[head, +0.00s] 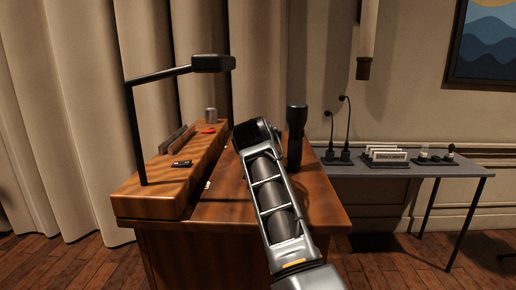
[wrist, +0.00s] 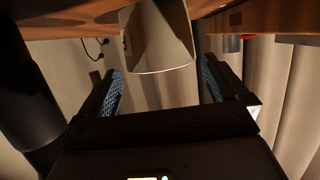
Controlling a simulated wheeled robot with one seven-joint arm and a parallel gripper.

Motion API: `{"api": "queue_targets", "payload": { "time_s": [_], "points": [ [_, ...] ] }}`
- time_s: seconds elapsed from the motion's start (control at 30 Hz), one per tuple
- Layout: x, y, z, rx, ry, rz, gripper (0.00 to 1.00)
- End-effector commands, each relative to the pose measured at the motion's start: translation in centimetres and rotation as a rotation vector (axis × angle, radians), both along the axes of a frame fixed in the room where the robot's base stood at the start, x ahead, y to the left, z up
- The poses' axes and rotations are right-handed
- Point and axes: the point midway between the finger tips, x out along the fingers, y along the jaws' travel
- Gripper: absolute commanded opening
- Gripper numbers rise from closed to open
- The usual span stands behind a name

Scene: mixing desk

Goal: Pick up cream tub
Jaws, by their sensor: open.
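A pale, tapered tub-like thing, which looks like the cream tub (wrist: 158,38), shows at the top middle of the wrist view, near the wooden desk. My gripper (wrist: 161,80) is open, with one blue-padded finger on each side of the picture. The tub lies beyond the fingertips, roughly in line with the gap between them. Nothing is held. In the head view my arm reaches over the wooden desk (head: 165,212), and its end hides what is behind it. I cannot make out the tub there.
A wooden riser (head: 150,200) along the desk's left side carries a black lamp (head: 210,63), a grey cylinder (head: 211,115) and a red item (head: 209,130). A grey side table (head: 425,168) with small items stands at the right. Curtains close off the left.

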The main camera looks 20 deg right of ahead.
Motion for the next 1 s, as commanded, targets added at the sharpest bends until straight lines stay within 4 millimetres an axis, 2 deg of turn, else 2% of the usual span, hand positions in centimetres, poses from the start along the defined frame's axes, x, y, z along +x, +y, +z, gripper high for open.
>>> {"api": "queue_targets", "payload": {
  "time_s": [0.1,0.3,0.63,1.0],
  "points": [
    [1.6,-0.5,0.0,0.001,0.002,-0.001,1.0],
    [3.3,-1.1,-0.7,0.0,0.0,-0.002,1.0],
    [3.6,-1.1,-0.9,0.001,-0.001,0.0,1.0],
    [3.6,-1.1,-0.9,0.001,0.0,0.0,0.65]
  ]
}}
